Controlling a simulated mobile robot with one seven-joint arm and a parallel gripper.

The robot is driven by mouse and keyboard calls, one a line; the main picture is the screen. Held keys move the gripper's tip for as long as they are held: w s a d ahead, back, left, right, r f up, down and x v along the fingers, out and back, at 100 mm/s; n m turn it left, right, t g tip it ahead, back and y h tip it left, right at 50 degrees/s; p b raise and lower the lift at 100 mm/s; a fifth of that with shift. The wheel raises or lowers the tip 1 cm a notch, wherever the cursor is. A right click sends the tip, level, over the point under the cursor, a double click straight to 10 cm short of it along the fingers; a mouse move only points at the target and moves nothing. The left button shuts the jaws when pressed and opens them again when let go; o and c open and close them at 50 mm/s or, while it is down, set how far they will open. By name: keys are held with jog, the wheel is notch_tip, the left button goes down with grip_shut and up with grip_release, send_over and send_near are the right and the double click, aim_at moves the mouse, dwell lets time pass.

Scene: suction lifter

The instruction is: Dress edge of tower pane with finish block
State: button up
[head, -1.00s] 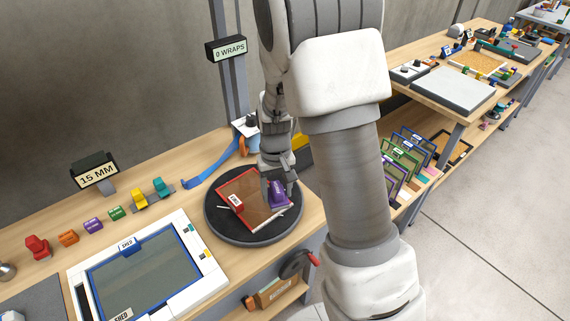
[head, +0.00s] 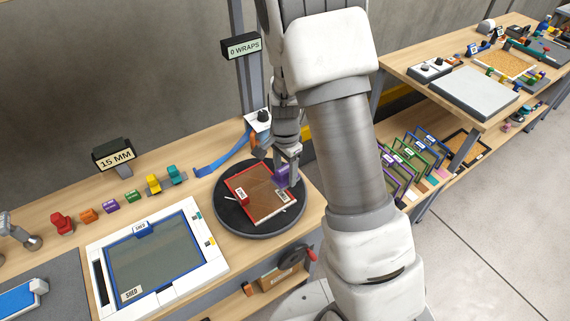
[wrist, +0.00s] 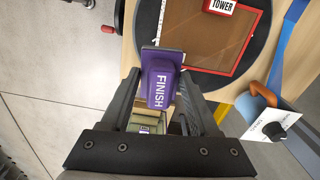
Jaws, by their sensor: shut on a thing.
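The tower pane (head: 256,197) is a brown sheet with red edging and a red "TOWER" tag, lying on a round black turntable (head: 232,222). In the wrist view the pane (wrist: 205,42) shows red along its near and right edges and a pale strip along its left edge. My gripper (head: 289,182) is shut on the purple finish block (wrist: 161,82), whose "FINISH" label faces the wrist camera. The block (head: 282,173) is at the pane's right back corner in the head view. I cannot tell whether it touches the edge.
A blue strap (head: 222,158) and a white knob unit (head: 258,120) stand behind the turntable. A white frame station with a grey screen (head: 155,255) is at front left. Several coloured blocks (head: 111,205) line the back of the bench. A red-handled crank (head: 300,257) hangs below the bench edge.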

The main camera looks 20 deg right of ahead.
aim_at(285, 182)
jog(key=shift+w+m, duration=0.1)
jog(key=shift+m, duration=0.3)
jog(key=shift+f, duration=0.2)
jog(key=shift+f+b, duration=1.8)
jog(key=shift+f, duration=0.45)
